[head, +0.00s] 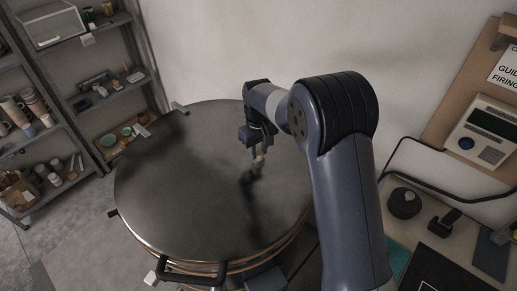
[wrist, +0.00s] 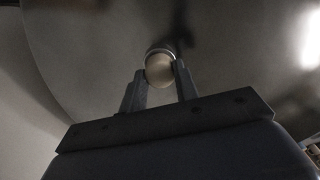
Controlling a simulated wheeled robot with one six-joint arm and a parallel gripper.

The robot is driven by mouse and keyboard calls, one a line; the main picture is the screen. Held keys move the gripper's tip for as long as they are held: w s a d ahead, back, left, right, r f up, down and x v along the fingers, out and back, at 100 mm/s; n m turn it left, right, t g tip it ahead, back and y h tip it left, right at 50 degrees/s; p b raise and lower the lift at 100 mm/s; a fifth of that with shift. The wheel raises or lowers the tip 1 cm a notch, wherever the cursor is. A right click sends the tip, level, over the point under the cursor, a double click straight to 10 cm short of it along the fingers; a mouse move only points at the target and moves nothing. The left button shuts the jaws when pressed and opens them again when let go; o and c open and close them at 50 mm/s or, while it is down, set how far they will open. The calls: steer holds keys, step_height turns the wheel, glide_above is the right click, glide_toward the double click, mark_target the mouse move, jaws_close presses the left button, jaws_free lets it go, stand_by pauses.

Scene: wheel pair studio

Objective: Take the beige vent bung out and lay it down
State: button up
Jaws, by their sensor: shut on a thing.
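The beige vent bung (wrist: 159,68) is a small pale round-topped piece, and in the wrist view it sits between the two fingertips of my gripper (wrist: 160,85). My gripper (head: 258,153) is shut on it. In the head view the bung (head: 258,162) shows as a small pale tip below the fingers, over the round grey metal lid of the kiln (head: 175,205). A dark shadow lies on the lid below it. I cannot tell whether the bung is still in its hole or clear of the lid; the hole is not visible.
The lid is otherwise bare, with a dark handle (head: 190,272) at its front. Shelves (head: 85,100) with pots and jars stand at the left. At the right are a control box (head: 484,132) on a board, and a bench with a dark round object (head: 404,203) and other small items.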

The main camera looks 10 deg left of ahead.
mark_target(258, 152)
steer(key=shift+r, duration=0.2)
steer(key=shift+r+p, duration=1.05)
steer(key=shift+r, duration=0.25)
steer(key=shift+r+p, duration=0.7)
steer(key=shift+r, duration=0.3)
steer(key=shift+f, duration=0.1)
